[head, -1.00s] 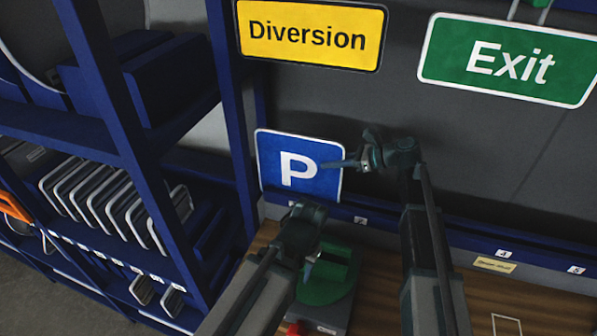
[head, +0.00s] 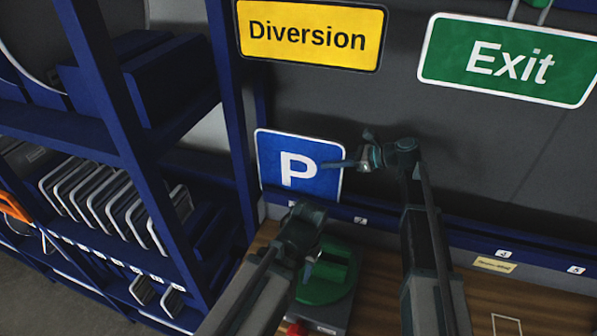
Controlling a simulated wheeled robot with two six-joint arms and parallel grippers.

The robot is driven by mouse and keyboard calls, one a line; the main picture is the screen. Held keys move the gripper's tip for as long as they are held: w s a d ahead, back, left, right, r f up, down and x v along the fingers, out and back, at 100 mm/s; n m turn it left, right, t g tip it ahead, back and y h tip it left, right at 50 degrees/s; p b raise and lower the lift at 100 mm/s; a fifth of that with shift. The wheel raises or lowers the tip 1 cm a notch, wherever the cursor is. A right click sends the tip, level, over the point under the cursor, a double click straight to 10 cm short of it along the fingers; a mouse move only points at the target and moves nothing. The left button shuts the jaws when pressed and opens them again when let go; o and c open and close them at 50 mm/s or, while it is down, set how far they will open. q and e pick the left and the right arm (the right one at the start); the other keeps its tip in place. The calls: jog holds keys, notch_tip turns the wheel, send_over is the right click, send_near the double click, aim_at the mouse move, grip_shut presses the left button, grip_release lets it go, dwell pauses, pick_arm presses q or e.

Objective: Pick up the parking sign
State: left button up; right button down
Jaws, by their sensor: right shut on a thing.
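The parking sign (head: 290,181) is a blue square plate with a white P and a white border. It stands nearly upright against the dark back panel, its lower edge at the blue ledge. My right gripper (head: 345,164) reaches in from the right and is shut on the sign's right edge. My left gripper (head: 306,262) is lower, in front of the sign and above the wooden worktop, apart from the sign. Its fingers are small and partly hidden by its own arm, so I cannot tell whether they are open.
A yellow Diversion sign (head: 310,36) and a green Exit sign (head: 508,60) hang above. A round green object (head: 327,278) stands on the worktop (head: 385,262) close to my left gripper. A blue shelf rack (head: 120,150) with several plates stands at the left.

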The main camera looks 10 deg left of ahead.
aim_at(333, 140)
notch_tip(333, 140, up, 10)
jog(key=p, duration=1)
pick_arm(q)
notch_tip(333, 140, up, 10)
